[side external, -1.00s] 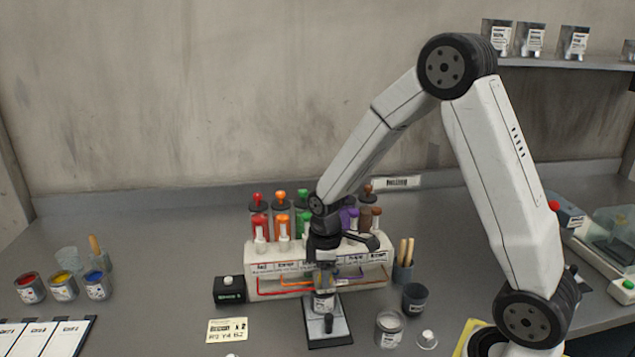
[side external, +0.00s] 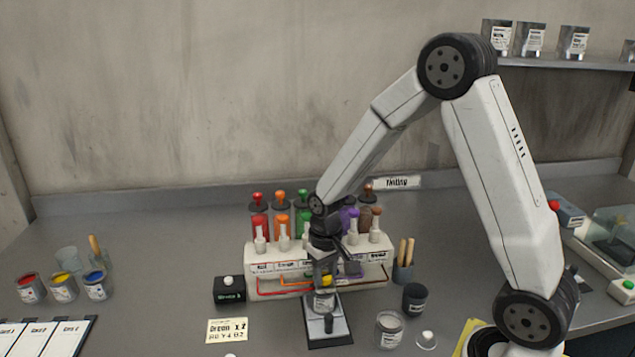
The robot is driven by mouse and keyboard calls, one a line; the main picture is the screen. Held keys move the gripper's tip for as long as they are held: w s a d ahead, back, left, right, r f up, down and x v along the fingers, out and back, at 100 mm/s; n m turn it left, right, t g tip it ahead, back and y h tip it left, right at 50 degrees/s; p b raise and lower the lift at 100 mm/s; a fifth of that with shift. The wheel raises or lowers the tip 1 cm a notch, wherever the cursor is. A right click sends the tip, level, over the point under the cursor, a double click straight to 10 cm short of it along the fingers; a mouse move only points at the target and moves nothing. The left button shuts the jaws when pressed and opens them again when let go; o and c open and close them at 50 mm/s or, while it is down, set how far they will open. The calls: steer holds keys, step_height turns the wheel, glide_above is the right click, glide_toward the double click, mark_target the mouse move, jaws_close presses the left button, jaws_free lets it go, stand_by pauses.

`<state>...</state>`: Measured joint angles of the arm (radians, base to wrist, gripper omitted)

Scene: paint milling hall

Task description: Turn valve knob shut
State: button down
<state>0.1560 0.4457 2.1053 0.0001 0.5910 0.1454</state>
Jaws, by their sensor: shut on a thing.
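A white dispenser rack (side external: 262,270) stands mid-table, holding coloured tubes with a white fitting below each. Coloured lines run along its front toward the middle. My gripper (side external: 326,277) points down in front of the rack's middle, its fingers closed. A small yellow part (side external: 327,281) shows at the fingertips; I take it to be the valve knob, mostly hidden by the fingers. A small labelled can (side external: 324,302) sits right below on a dark-edged stand (side external: 341,330). My wrist hides the rack's middle tube and fitting.
A black box with a white button (side external: 229,290) stands left of the rack. Paint cans (side external: 63,287) are far left; the table between is mostly clear.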

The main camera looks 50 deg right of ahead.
mark_target(325, 276)
steer(key=shift+m, duration=1.4)
steer(key=shift+c, duration=1.5)
jaws_free()
steer(key=shift+r, duration=0.15)
steer(key=shift+r, duration=3.8)
